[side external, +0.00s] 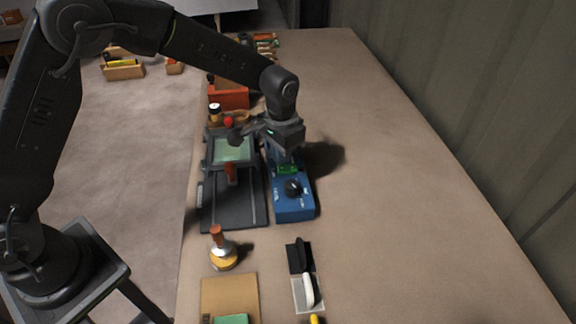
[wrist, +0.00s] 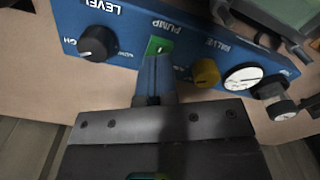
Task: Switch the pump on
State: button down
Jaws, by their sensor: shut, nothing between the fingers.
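The blue control box (side external: 294,208) stands on the bench, and its panel (wrist: 200,62) fills the top of the wrist view. The green pump switch (wrist: 158,44) sits under the label PUMP, with a white "I" mark showing; it also shows in the side view (side external: 287,170). My gripper (wrist: 155,60) is shut and empty, its tips right at the near edge of the switch and covering part of it. I cannot tell whether they touch it. In the side view my gripper (side external: 287,155) is over the box, just behind the switch.
A black LEVEL knob (wrist: 98,43), a yellow VALVE knob (wrist: 206,72) and a white gauge (wrist: 242,76) flank the switch. A dark frame machine (side external: 233,208) stands close left of the box. A yellow-based stamp-like tool (side external: 222,254) stands nearer. The bench to the right is clear.

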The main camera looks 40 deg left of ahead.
aim_at(282, 167)
jog(key=shift+f, duration=1.2)
dwell(0.6)
jog(key=shift+r, duration=0.1)
jog(key=shift+r, duration=3.4)
jog(key=shift+s+a+r, duration=0.1)
jog(key=shift+s+r, duration=0.05)
jog(key=shift+r, duration=0.15)
jog(key=s+a+r+n+t, duration=0.1)
jog(key=s+a+r, duration=0.2)
jog(key=s+r, duration=0.3)
jog(key=s+a+r+n+t, duration=0.1)
jog(key=s+a+r+t, duration=0.1)
jog(key=s+a+r, duration=0.3)
jog(key=s+a+r+t, duration=0.1)
jog(key=s, duration=0.6)
jog(key=s+a+n+t, duration=0.1)
jog(key=s, duration=0.6)
jog(key=shift+s+a+r+t, duration=0.15)
jog(key=shift+s+r+t, duration=0.15)
jog(key=shift+r, duration=0.05)
